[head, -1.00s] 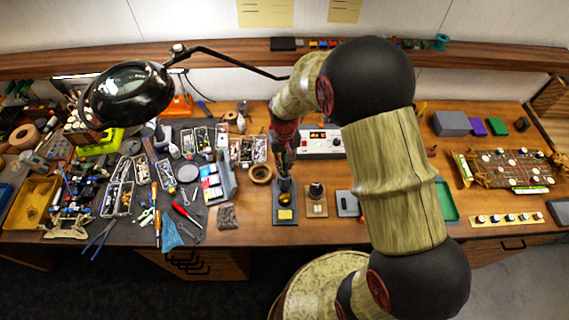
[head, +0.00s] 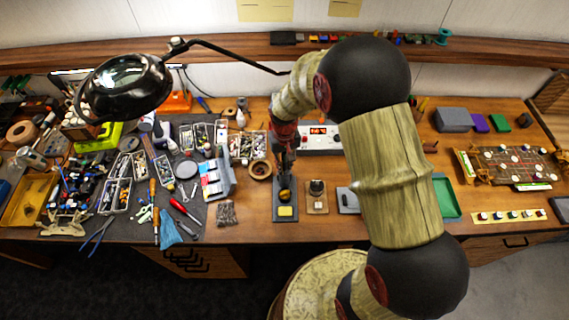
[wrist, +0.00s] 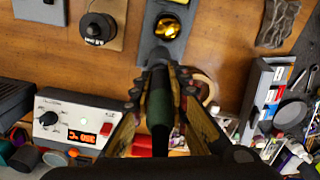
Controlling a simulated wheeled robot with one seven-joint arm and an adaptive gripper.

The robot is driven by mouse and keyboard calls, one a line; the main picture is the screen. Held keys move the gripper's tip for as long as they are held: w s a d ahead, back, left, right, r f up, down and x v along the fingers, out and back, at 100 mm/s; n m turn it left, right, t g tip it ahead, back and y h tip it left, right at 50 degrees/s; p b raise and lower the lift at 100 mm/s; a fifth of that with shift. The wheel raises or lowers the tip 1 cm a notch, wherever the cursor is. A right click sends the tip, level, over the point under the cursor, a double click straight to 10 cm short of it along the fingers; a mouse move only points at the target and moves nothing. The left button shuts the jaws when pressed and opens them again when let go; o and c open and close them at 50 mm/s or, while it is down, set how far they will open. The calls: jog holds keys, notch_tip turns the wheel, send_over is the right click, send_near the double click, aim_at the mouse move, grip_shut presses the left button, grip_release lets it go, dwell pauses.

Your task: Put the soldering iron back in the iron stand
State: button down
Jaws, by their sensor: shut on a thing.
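My gripper (wrist: 159,88) is shut on the dark green and black handle of the soldering iron (wrist: 159,110), its fingers on both sides. The iron points away from my wrist toward the iron stand (wrist: 148,46), a dark grey base with a round brass-coloured cleaner. In the head view, my gripper (head: 285,145) points down just above the back of the stand (head: 276,212), which has a yellow sponge at its front. The iron's tip is hidden, so I cannot tell whether it is inside the holder.
A white station with a red display (wrist: 70,127) stands behind the stand. A small wooden base with a dark knob (head: 317,203) is close on its right. A tape roll (head: 260,170) lies to its left. Tools crowd the left mat; the strip before the stand is clear.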

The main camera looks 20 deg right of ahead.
jog(key=shift+f, duration=0.1)
jog(key=c, duration=1.7)
grip_release()
jog(key=shift+o, duration=0.2)
jog(key=o, duration=0.4)
jog(key=shift+r+p, duration=2.7)
jog(key=shift+r, duration=1.85)
